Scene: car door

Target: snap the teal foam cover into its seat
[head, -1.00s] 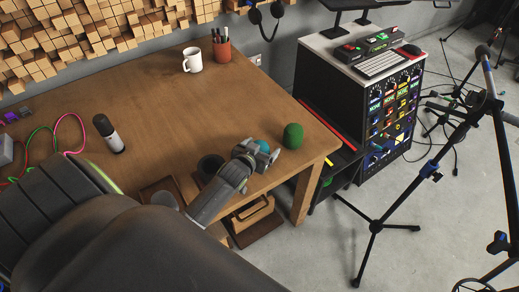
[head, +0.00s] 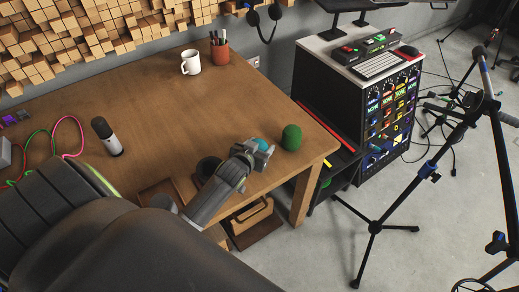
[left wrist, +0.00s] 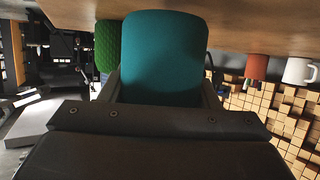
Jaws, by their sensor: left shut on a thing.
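The teal foam cover (head: 262,144) is held in my left gripper (head: 258,152), over the right part of the wooden table. In the left wrist view the teal cover (left wrist: 163,55) fills the space between the two fingers, with its rounded end pointing away from me. The gripper is shut on it. A dark round holder (head: 207,167) stands on the table left of the gripper, partly hidden by my arm; I cannot tell whether it is the cover's seat. My right gripper is not seen.
A green foam cover (head: 291,137) stands just right of the gripper, near the corner of the wooden table (head: 150,85). A microphone (head: 106,136), white mug (head: 190,62) and pen cup (head: 220,50) stand farther off. An equipment rack (head: 350,100) and a tripod stand (head: 375,215) are right.

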